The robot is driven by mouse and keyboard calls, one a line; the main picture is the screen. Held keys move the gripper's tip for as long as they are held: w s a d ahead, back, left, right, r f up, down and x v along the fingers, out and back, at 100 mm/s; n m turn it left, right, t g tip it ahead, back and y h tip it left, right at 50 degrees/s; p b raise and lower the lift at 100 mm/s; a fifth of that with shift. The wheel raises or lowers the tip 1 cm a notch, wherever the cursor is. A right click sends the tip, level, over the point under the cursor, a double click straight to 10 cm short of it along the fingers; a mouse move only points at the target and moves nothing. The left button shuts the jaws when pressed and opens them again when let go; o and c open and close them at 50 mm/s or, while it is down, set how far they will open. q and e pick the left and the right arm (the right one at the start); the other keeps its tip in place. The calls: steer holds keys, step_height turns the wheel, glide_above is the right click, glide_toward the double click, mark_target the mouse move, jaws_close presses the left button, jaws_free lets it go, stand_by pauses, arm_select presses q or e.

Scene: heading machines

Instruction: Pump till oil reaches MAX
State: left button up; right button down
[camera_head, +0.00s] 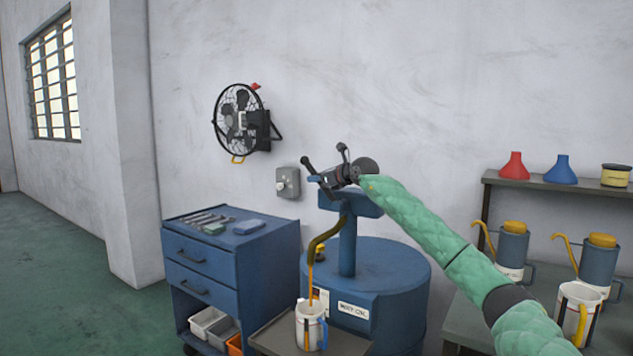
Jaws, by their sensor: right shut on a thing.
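A blue drum (385,272) with a label on its front carries a blue pump column (348,245). A curved brown spout (327,235) comes off the pump. A thin orange-brown stream of oil (310,275) falls from it into a white jug (311,335) with a blue handle. The jug stands upright on a grey tray (275,338); its oil level and MAX mark cannot be made out. My right gripper (328,180), on the green-sleeved arm, is shut at the pump top on the dark pump handle (308,164); its fingers are partly hidden. My left gripper is out of view.
A blue tool cabinet (200,280) with tools on top stands left of the drum. A bench (465,310) at right holds several oil jugs, with funnels on a shelf (500,183) above. A fan (238,122) and a switch box (287,183) are on the wall.

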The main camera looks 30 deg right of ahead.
mark_target(333, 199)
steer(key=shift+f, duration=0.2)
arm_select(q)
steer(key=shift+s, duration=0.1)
arm_select(e)
steer(key=c, duration=1.3)
jaws_free()
steer(key=shift+r, duration=0.1)
steer(key=shift+s+d+r, duration=0.1)
steer(key=shift+s+d, duration=0.1)
steer(key=shift+s, duration=0.3)
steer(key=b+v, duration=0.1)
steer(key=v, duration=0.4)
steer(key=shift+s, duration=0.3)
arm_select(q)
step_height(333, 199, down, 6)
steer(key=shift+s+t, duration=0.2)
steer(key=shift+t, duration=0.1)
arm_select(e)
steer(key=shift+s+d+r, duration=0.1)
steer(key=shift+s+r, duration=0.1)
steer(key=shift+s, duration=0.35)
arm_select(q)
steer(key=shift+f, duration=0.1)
